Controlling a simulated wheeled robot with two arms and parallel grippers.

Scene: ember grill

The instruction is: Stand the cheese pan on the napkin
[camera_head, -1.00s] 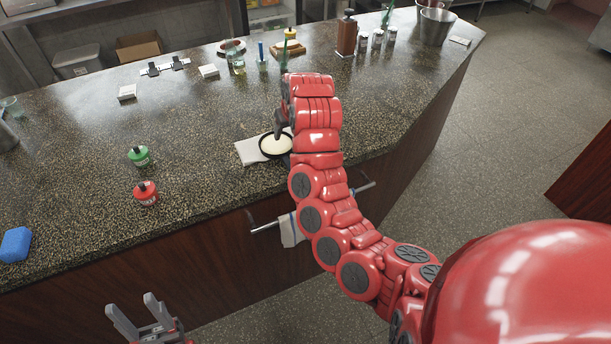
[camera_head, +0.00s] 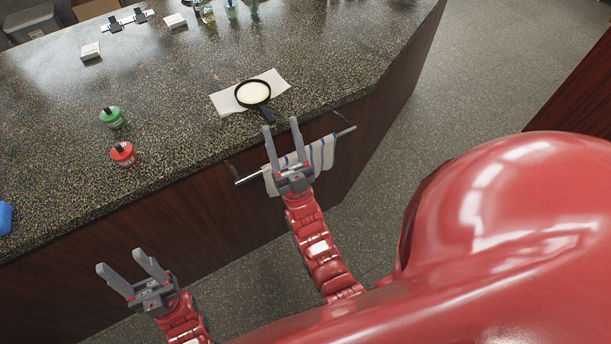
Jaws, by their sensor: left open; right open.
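The cheese pan (camera_head: 253,94) is a small black pan with pale, creamy contents. It stands upright on the white napkin (camera_head: 226,101) near the counter's front edge, its short handle (camera_head: 266,115) pointing toward me and slightly right. The napkin shows on both sides of the pan. My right gripper (camera_head: 281,129) is open and empty, just in front of the counter edge and apart from the pan handle in the picture. My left gripper (camera_head: 124,262) is open and empty, low at the left in front of the counter.
A striped towel (camera_head: 320,153) hangs on a metal rail (camera_head: 250,180) at the counter front, behind my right gripper. A green-topped container (camera_head: 111,118) and a red one (camera_head: 123,154) stand left on the dark speckled counter (camera_head: 180,80). A blue sponge (camera_head: 5,218) lies at far left.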

